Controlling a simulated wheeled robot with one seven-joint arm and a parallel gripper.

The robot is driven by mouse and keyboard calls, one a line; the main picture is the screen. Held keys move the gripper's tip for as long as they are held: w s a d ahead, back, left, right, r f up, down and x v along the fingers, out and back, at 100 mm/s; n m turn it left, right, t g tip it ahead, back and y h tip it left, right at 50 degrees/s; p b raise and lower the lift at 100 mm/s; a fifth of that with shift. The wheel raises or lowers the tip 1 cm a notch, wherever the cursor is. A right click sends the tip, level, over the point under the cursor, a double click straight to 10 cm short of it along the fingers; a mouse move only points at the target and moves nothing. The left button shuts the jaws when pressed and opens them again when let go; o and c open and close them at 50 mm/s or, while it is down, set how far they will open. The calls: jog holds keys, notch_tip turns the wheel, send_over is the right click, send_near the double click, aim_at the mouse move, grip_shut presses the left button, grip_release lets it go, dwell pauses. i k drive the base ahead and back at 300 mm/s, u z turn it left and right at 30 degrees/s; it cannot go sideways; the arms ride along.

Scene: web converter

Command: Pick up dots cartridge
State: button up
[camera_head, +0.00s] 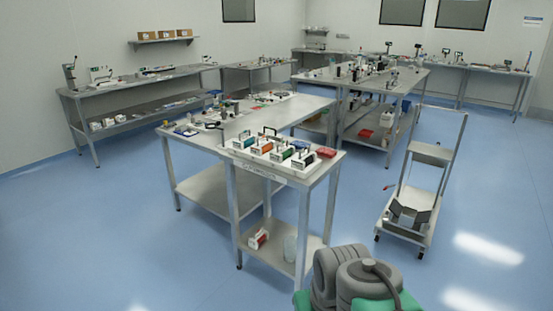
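Several small cartridges with dark carrying handles stand in a row on the near end of the central steel table (215,146). From left to right I see a teal cartridge (244,141), an orange cartridge (262,147), a green cartridge (282,154) and a dark cartridge with a white front (302,159). They are too small for me to read any dot marking, so I cannot tell which is the dots cartridge. My gripper is not in view. Only a grey and green part of my arm shows at the bottom, short of the table.
A red and white item (258,239) and a clear container (290,247) sit on the lower shelf. A wheeled cart (409,208) stands to the right. The blue floor is clear in front and at left.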

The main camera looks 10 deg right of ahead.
aim_at(282, 154)
jog(key=u, duration=0.05)
jog(key=i, duration=0.8)
jog(key=u, duration=0.85)
jog(key=i, duration=1.5)
jog(key=u, duration=0.3)
